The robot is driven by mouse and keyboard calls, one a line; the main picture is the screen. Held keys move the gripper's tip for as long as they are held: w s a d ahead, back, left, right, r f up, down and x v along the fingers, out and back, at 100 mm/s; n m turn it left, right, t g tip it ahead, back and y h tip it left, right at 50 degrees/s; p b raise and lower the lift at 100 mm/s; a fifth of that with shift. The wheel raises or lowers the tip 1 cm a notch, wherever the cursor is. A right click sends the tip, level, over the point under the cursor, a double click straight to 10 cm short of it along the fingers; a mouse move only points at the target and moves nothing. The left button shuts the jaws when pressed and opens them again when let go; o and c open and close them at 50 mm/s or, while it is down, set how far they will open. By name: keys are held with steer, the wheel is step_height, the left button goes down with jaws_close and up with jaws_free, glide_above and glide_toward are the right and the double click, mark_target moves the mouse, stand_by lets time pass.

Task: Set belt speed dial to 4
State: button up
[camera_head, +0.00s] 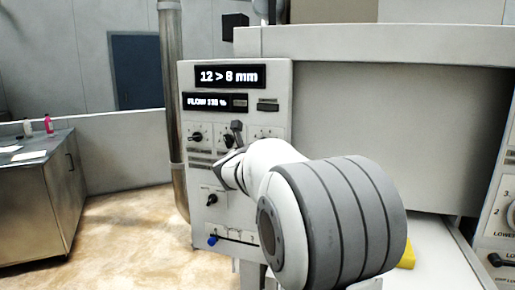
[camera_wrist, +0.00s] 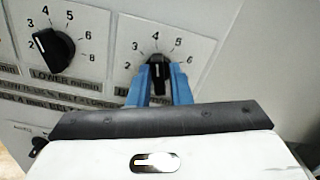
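In the wrist view, a black dial (camera_wrist: 158,73) with a scale showing 2 to 6 sits between my gripper's two blue fingers (camera_wrist: 161,82). The fingers lie against both sides of its knob. Its white mark points up, close to the 4. Its label below is mostly hidden by my gripper, so I cannot read its name. In the head view, my gripper (camera_head: 232,155) is at the control panel (camera_head: 240,222) and hides part of its dials.
Beside the held dial is a "LOWER m/min" dial (camera_wrist: 54,50). Another dial (camera_wrist: 38,145) is partly cut off below it. The panel has a "12 > 8 mm" display (camera_head: 229,76) and a blue button (camera_head: 212,240). A cabinet (camera_head: 40,195) stands at left; the floor between is clear.

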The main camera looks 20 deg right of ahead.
steer(key=o, duration=0.3)
steer(key=shift+f, duration=0.2)
steer(key=v, duration=0.7)
steer(key=shift+s+a+b, duration=0.25)
steer(key=shift+s+b, duration=0.05)
steer(key=shift+b, duration=0.15)
steer(key=shift+r, duration=0.1)
steer(key=s+a+f+m+g+y+p, duration=0.1)
steer(key=s+f+m+g+y, duration=0.3)
steer(key=s+f+m+g, duration=0.8)
steer(key=s+a+f+m+y, duration=0.4)
steer(key=s+a+f+m, duration=0.1)
steer(key=s+m, duration=0.3)
steer(key=s+a+f+m+t+y+p, duration=0.1)
steer(key=s+a+f+m+y, duration=0.3)
steer(key=m, duration=0.7)
steer(key=s+a+f, duration=0.2)
steer(key=s+a, duration=0.2)
steer(key=s, duration=0.1)
steer(key=shift+f, duration=0.15)
